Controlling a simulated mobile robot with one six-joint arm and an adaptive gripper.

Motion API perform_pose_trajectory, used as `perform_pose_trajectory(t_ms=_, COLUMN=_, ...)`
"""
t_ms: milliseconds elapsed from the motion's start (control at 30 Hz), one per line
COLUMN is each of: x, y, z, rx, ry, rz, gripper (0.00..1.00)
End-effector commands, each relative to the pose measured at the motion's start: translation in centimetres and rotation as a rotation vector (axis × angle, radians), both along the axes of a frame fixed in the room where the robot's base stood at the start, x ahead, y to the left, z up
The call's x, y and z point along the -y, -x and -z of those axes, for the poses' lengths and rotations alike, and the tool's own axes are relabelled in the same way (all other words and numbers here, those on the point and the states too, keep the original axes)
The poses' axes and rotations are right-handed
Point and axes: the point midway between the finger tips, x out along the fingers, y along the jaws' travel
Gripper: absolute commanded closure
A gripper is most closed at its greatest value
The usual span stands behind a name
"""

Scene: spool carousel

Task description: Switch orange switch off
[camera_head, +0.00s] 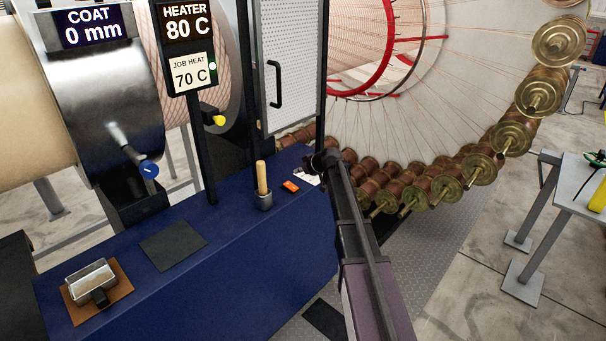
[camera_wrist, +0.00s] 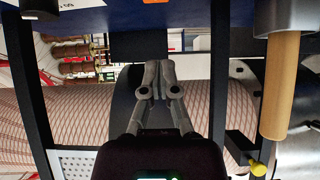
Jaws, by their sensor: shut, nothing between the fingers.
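The orange switch (camera_head: 290,186) is a small orange block on the blue bench top, between a wooden-handled tool and a white printed card. In the wrist view only a sliver of orange (camera_wrist: 155,1) shows at the top edge. Its on or off position is too small to tell. My gripper (camera_wrist: 158,68) is shut and empty, its two fingers together in the middle of the wrist view. In the head view my dark wrist is at the bench's right end, just right of the switch, and the fingertips cannot be made out there. The gripper appears apart from the switch.
The wooden handle (camera_head: 262,178) stands upright in a dark cup close left of the switch. The heater display post (camera_head: 203,150) and a white perforated door (camera_head: 290,65) rise behind. Brass spools (camera_head: 478,169) ring the carousel at right. The bench's front middle is clear.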

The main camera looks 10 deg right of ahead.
Motion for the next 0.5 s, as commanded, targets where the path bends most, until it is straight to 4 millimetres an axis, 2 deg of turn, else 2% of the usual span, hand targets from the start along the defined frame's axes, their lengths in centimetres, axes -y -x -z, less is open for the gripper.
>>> perform_pose_trajectory(t_ms=33, x=-0.3, y=-0.7, z=0.8, rx=0.000, ry=-0.001, rz=-0.001, gripper=1.00)
perform_pose_trajectory(t_ms=400, x=-2.3, y=-3.8, z=3.6, rx=0.000, ry=0.001, rz=-0.001, gripper=1.00)
perform_pose_trajectory(t_ms=500, x=-2.5, y=-3.8, z=4.3, rx=0.000, ry=0.001, rz=0.001, gripper=1.00)
